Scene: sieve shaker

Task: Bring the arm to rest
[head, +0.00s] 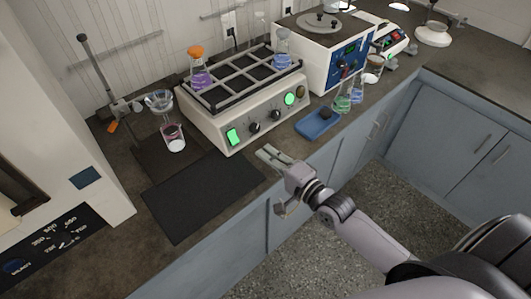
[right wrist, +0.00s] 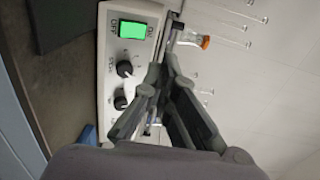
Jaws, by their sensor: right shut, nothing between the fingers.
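My right gripper (head: 268,154) is shut and empty in the head view. It is above the front edge of the counter, between the black mat (head: 203,196) and the blue tray (head: 318,123), in front of the shaker (head: 243,120). In the right wrist view my right gripper (right wrist: 166,62) has its fingers together, pointing toward the shaker's front panel (right wrist: 131,55) with its lit green switch and dark knobs. My right arm reaches in from the lower right. My left gripper is not in view.
On the shaker stand a flask of purple liquid (head: 200,78) and a flask of blue liquid (head: 282,50). A beaker (head: 174,138) stands under a funnel (head: 159,101) on the left. Flasks (head: 342,103) stand right of the tray. The floor before the cabinets is clear.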

